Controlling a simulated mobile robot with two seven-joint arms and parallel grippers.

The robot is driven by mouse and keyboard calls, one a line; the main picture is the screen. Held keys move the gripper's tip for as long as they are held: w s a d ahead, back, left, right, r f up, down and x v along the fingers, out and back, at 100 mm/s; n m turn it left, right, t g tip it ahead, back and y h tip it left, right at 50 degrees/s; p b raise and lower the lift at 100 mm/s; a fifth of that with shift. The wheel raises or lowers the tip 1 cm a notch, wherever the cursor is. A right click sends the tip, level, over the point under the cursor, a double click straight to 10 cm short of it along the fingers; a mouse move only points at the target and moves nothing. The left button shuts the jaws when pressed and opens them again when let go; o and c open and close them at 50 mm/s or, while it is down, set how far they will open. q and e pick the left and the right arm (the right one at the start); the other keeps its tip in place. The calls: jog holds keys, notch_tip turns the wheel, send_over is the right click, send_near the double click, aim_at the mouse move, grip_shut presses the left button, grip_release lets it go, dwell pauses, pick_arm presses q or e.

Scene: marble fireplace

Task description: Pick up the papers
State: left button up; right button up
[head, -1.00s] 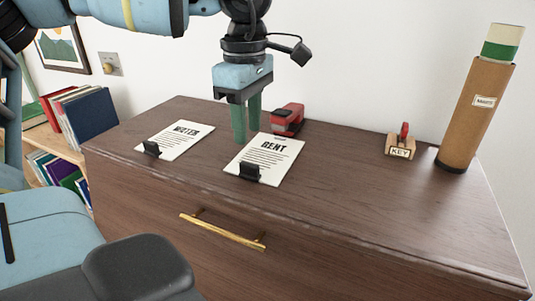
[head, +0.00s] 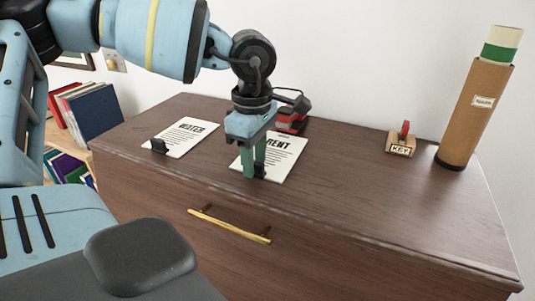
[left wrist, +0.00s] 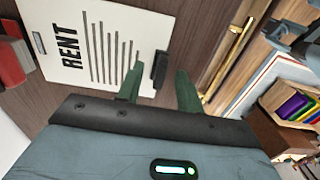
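The RENT paper (head: 285,150) is a white sheet lying flat on the dresser top; it also shows in the left wrist view (left wrist: 110,18). A black clip (left wrist: 161,66) sits at its front edge. My left gripper (head: 254,176) points down with its green fingers at that edge, hiding much of the clip in the head view. In the left wrist view my left gripper (left wrist: 159,78) is open, with the clip in line with the gap; contact cannot be told. The WATER paper (head: 186,137) lies to the left with its own black clip (head: 159,146). My right gripper is not in view.
A red stapler (head: 291,122) stands behind the RENT paper. A KEY stamp (head: 401,143) and a tall cardboard tube (head: 471,120) stand at the right. The dresser (head: 400,215) has a brass handle (head: 230,226) on its front.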

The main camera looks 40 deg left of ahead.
pick_arm(q)
jog(key=shift+c, duration=0.4)
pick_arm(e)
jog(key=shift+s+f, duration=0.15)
pick_arm(q)
grip_shut()
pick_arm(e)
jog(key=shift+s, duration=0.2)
pick_arm(q)
jog(key=shift+r, duration=0.1)
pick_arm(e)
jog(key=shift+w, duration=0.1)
